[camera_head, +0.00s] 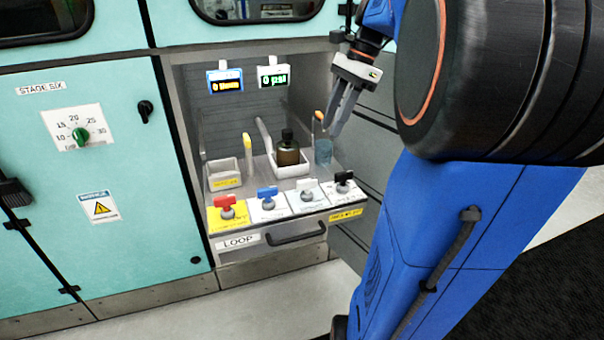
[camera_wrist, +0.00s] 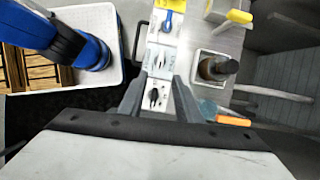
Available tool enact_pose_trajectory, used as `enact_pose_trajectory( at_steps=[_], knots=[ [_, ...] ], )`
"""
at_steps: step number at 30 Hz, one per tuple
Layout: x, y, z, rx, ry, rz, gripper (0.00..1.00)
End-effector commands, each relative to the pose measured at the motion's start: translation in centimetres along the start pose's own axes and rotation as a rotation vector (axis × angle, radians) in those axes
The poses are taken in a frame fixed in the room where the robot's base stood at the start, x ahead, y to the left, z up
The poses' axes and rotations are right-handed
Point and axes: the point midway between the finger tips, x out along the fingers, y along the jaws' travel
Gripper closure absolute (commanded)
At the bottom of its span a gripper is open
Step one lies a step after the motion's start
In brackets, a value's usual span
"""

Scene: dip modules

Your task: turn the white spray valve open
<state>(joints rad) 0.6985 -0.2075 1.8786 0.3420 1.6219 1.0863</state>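The white valve (camera_head: 306,190) is a small T-shaped handle on a white plate, third from the left in a row on the front panel of an open bay. In the wrist view the white valve (camera_wrist: 162,62) shows just past and between the fingertips. My gripper (camera_head: 335,128) is above and to the right of the valves in the head view, pointing down, not touching them. Its two fingers (camera_wrist: 160,78) are apart with nothing held. Whether the valve is open or closed I cannot tell.
A blue valve (camera_head: 267,196) and a black valve (camera_head: 344,180) flank the white one; a red valve (camera_head: 226,205) is leftmost. Behind stand a brown bottle (camera_head: 288,152) in a white tray, a bluish cup (camera_head: 323,150) and an empty bin (camera_head: 222,180). A dark handle (camera_head: 296,234) is below.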

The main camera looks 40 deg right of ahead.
Motion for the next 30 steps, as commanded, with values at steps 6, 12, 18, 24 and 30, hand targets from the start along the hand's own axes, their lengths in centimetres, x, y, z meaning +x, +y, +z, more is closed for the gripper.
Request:
enact_pose_trajectory(
  at_steps=[6, 12, 18, 24, 30],
  knots=[
    [-0.5, -0.5, -0.8, 0.062, -0.021, 0.004, 0.69],
    [1.9, -0.4, -0.6, 0.060, -0.021, 0.005, 0.69],
    [5.5, -0.4, -0.5, 0.059, -0.021, 0.006, 0.69],
    [9.0, -0.4, -0.5, 0.058, -0.021, 0.006, 0.69],
    [12.5, -0.4, -0.4, 0.058, -0.020, 0.006, 0.69]
  ],
)
